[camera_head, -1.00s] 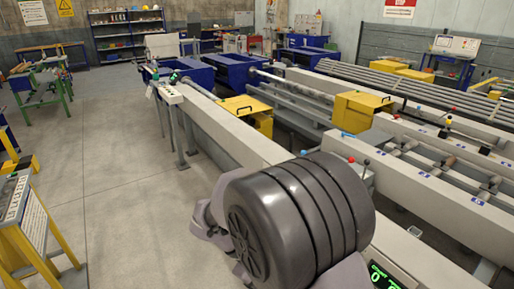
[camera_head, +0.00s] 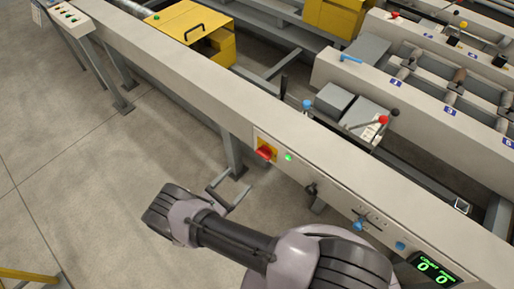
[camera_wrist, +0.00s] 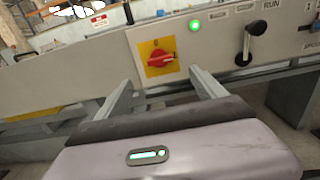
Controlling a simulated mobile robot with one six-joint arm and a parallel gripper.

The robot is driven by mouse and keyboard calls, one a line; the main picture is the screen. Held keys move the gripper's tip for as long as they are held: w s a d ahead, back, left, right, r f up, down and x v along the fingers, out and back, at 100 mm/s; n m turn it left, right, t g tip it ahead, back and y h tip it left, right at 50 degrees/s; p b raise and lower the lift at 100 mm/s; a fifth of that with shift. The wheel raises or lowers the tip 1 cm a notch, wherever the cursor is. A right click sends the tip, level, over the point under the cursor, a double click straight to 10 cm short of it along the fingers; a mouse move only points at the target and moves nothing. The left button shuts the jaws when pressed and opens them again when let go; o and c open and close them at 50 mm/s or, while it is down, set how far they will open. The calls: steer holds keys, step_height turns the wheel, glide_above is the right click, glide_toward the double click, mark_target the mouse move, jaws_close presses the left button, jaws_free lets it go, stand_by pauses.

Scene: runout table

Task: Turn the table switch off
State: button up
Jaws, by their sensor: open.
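The table switch is a red rotary knob (camera_head: 265,152) on a yellow plate, set in the front face of the long grey table (camera_head: 190,85). In the wrist view the red knob (camera_wrist: 160,59) sits just above the middle, its handle lying roughly sideways. A green lamp (camera_head: 288,157) is lit beside it, also seen lit in the wrist view (camera_wrist: 194,25). My gripper (camera_head: 238,180) is open and empty, in front of and below the switch. In the wrist view my gripper (camera_wrist: 162,90) has its fingers spread below either side of the knob, apart from it.
Right of the switch are a black lever (camera_wrist: 256,42), blue knobs (camera_head: 359,224) and a green counter display (camera_head: 436,269). Levers with red and blue balls stand behind the table edge. A yellow cover (camera_head: 195,32) is at the back. The floor (camera_head: 100,160) left of my arm is clear.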

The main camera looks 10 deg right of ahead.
mark_target(261, 156)
steer(key=b+x, duration=0.1)
steer(key=x, duration=1.3)
steer(key=shift+f, duration=0.1)
steer(key=shift+c, duration=0.4)
steer(key=c, duration=1.3)
